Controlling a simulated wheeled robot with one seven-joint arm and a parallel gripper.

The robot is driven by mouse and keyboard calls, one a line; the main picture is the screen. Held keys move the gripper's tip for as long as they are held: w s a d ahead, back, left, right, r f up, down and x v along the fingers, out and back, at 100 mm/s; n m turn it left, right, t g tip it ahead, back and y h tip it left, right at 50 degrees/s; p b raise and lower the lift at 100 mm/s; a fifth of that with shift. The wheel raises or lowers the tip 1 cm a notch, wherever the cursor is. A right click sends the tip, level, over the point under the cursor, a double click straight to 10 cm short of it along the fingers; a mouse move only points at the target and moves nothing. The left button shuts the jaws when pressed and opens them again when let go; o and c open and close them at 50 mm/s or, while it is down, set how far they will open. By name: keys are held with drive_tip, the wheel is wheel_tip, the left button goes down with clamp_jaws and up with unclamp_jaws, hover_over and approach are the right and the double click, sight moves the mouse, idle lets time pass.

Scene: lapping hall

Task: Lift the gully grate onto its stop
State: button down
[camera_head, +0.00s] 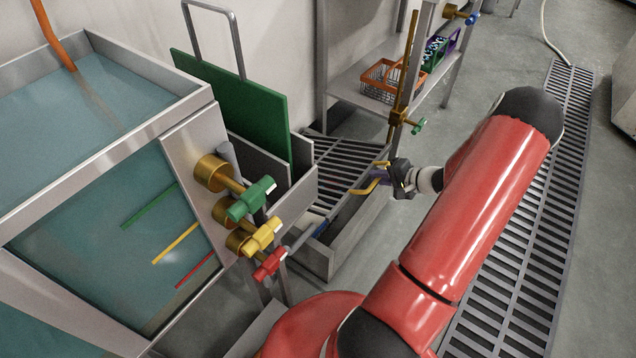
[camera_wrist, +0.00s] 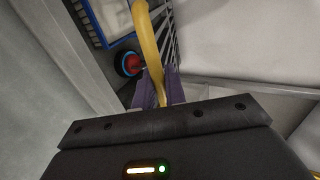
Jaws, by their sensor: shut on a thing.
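The gully grate (camera_head: 343,160) is a dark slatted panel over a grey gully box (camera_head: 355,238), beside the tank. Its near edge appears raised above the box, with the gully open below; the exact tilt is hard to judge. A yellow handle (camera_head: 366,188) is at its near edge. My gripper (camera_head: 384,178) is at this handle. In the wrist view, the purple fingers of my gripper (camera_wrist: 158,92) are shut on the yellow handle (camera_wrist: 147,45). A small blue part (camera_head: 321,229) shows at the box's left end. I cannot identify the stop.
The tank (camera_head: 95,120) with green, yellow and red valves (camera_head: 262,232) stands left. A shelf (camera_head: 350,82) with an orange basket (camera_head: 382,80) stands at the back. A slatted floor channel (camera_head: 520,250) runs right.

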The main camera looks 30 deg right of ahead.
drive_tip(key=r, duration=0.1)
drive_tip(key=w+r+p, duration=0.1)
drive_tip(key=r, duration=0.1)
drive_tip(key=w+a+r, duration=0.1)
drive_tip(key=r, duration=0.1)
drive_tip(key=shift+w+a, duration=0.1)
idle(0.4)
drive_tip(key=w+r, duration=0.1)
drive_tip(key=w+a+r+p, duration=0.1)
drive_tip(key=r, duration=0.2)
drive_tip(key=shift+w+a+r, duration=0.2)
drive_tip(key=shift+w+r, duration=0.1)
drive_tip(key=shift+w, duration=0.1)
drive_tip(key=shift+w+a+r+p, duration=0.2)
drive_tip(key=shift+w+a+r, duration=0.1)
drive_tip(key=shift+w+r, duration=0.35)
drive_tip(key=shift+w+a+r+p, duration=0.2)
drive_tip(key=shift+w+r, duration=0.25)
drive_tip(key=shift+r, duration=0.3)
drive_tip(key=shift+w+a+r+p, duration=0.15)
drive_tip(key=shift+w+a+r, duration=0.2)
drive_tip(key=shift+w+r, duration=0.3)
drive_tip(key=shift+s+r, duration=0.1)
